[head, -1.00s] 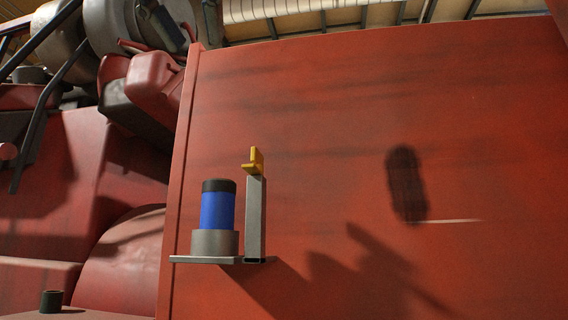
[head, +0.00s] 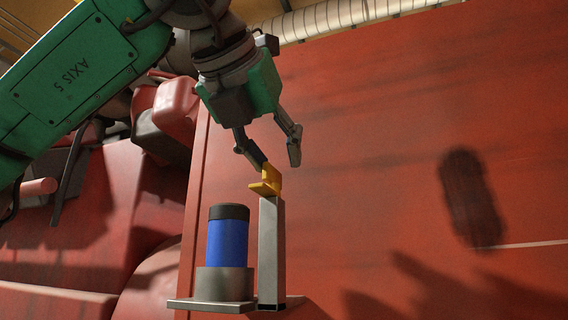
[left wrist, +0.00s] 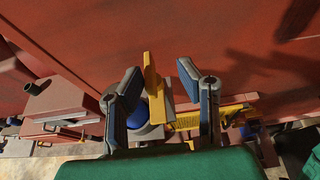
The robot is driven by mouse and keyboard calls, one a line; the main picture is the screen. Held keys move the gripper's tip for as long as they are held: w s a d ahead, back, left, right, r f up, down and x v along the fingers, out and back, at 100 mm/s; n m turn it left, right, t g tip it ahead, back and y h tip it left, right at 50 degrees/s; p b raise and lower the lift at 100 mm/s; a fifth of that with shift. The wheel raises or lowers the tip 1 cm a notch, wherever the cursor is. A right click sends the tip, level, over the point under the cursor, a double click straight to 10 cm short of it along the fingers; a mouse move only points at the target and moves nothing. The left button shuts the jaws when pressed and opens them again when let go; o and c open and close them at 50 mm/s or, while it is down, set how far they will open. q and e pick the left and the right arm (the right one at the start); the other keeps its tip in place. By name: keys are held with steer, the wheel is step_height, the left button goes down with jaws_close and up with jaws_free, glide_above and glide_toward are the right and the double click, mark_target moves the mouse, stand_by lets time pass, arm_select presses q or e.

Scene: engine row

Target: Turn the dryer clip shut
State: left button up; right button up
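The yellow dryer clip (head: 267,183) sits on top of an upright grey post (head: 271,250). Beside the post, a blue dryer cylinder (head: 228,243) with a black cap stands in a grey cup. My left gripper (head: 278,158) is open just above the clip, fingers pointing down, with the left fingertip close to the clip's upright tab. In the left wrist view the yellow clip (left wrist: 152,88) shows between the two spread fingers (left wrist: 160,82), nearer the left one. I cannot tell whether either finger touches it. My right gripper is not in view.
A grey bracket plate (head: 210,305) carries the post and cup against a large red panel (head: 370,140). Red engine parts (head: 175,107) crowd the left side. A pale ribbed duct (head: 340,18) runs along the top. The panel right of the post is clear.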

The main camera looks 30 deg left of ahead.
mark_target(269, 165)
arm_select(q)
steer(key=shift+w+a+f, duration=0.3)
steer(key=shift+w+a, duration=0.25)
steer(key=shift+a, duration=0.05)
steer(key=shift+w+a+f, duration=0.3)
steer(key=shift+w+a, duration=0.2)
steer(key=shift+a, duration=0.05)
steer(key=shift+w+a+f, duration=0.15)
steer(key=shift+w+a, duration=0.15)
steer(key=shift+a, duration=0.15)
steer(key=shift+s+d, duration=0.15)
steer(key=shift+d, duration=0.25)
steer(key=shift+c, duration=0.3)
steer(key=shift+s+d, duration=0.1)
steer(key=shift+d, duration=0.2)
jaws_close()
steer(key=shift+d, duration=0.1)
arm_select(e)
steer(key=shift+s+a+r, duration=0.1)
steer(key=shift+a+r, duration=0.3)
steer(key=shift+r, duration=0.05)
arm_select(q)
steer(key=shift+a, duration=0.2)
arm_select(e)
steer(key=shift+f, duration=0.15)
